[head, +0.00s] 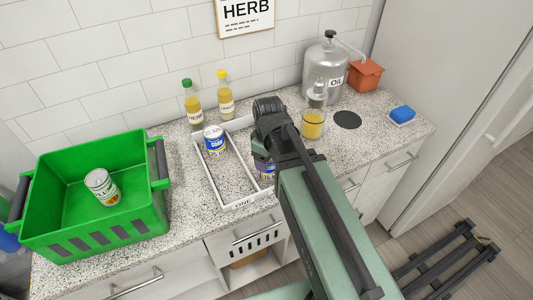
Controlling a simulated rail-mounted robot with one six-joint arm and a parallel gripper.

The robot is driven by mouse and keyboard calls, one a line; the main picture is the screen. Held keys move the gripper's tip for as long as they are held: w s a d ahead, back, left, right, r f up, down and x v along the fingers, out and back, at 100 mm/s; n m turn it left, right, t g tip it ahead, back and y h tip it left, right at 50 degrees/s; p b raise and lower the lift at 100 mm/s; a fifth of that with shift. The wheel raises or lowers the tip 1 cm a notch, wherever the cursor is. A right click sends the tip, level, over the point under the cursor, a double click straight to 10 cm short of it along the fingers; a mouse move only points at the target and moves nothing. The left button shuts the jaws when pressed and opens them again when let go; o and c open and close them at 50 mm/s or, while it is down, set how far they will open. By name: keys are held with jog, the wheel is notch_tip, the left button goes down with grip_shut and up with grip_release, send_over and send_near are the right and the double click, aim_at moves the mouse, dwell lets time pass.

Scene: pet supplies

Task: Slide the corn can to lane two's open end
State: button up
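A white-walled lane rack (208,178) stands on the speckled counter, its left lane marked ONE at the front end. A can with a blue and yellow label (214,140) stands upright toward the back of that lane. Another can with a blue-purple label (264,171) is partly hidden by my arm, in the lane to the right. I cannot read for sure which can is corn. The front of the right lane is hidden behind my arm. My gripper (262,146) is over the right lane near the second can; its fingers are hidden, so its opening and contact cannot be told.
A green crate (150,215) at the left holds a white-labelled can (101,187). Two oil-coloured bottles (193,104) stand behind the rack.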

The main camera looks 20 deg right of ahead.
jog(key=o, duration=1.2)
notch_tip(320, 180, up, 11)
jog(key=p, duration=1.1)
jog(key=shift+f, duration=0.1)
